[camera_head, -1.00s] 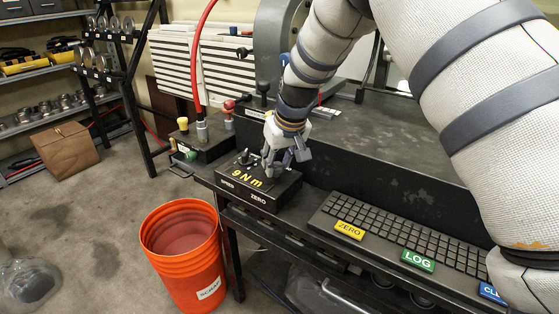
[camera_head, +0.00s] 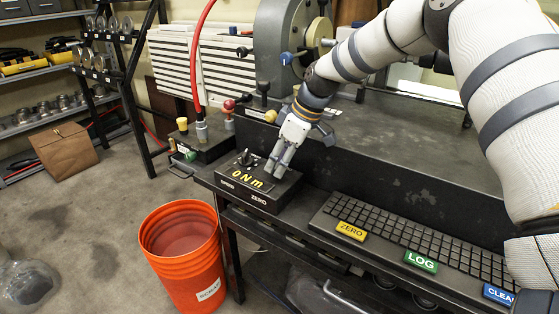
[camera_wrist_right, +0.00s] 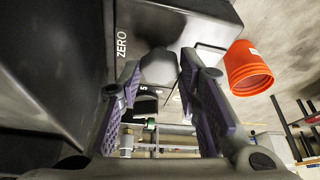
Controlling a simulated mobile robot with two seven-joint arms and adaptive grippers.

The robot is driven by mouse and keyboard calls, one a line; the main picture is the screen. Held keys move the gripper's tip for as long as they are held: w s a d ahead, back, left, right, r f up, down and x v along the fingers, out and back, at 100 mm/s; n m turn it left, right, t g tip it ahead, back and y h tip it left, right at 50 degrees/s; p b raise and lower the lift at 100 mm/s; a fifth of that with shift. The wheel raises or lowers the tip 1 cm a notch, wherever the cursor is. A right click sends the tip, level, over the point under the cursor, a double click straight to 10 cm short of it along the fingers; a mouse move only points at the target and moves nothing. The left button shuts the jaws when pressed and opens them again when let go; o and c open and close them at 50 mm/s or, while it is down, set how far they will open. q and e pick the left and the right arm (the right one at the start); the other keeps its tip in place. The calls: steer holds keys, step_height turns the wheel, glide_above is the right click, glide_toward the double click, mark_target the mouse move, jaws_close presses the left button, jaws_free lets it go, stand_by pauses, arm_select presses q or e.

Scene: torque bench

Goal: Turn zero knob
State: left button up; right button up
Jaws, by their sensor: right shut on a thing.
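The black control box (camera_head: 236,192) sits on the bench edge, with SPEED and ZERO labels on its front and a yellow display (camera_head: 246,179) reading "0 Nm". My right gripper (camera_head: 275,170) is down at the box's right end, above the ZERO label (camera_head: 259,199). In the right wrist view its two purple-padded fingers (camera_wrist_right: 159,72) stand on either side of the dark zero knob (camera_wrist_right: 158,67), near the ZERO lettering, and are shut on it. In the head view the fingers hide this knob. The other knob (camera_head: 246,158) stands free at the box's left. My left gripper is not in view.
A keyboard (camera_head: 420,236) with yellow ZERO, green LOG and blue CLEAR keys lies to the right. An orange bucket (camera_head: 160,255) stands on the floor. A small box with coloured knobs (camera_head: 205,145) and a red hose (camera_head: 194,60) are behind to the left.

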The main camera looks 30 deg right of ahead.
steer(key=shift+f+n, duration=0.1)
steer(key=shift+n, duration=0.2)
steer(key=o, duration=1.1)
steer(key=shift+o, duration=0.2)
steer(key=v, duration=1.2)
steer(key=shift+w+d, duration=0.1)
steer(key=shift+w, duration=0.05)
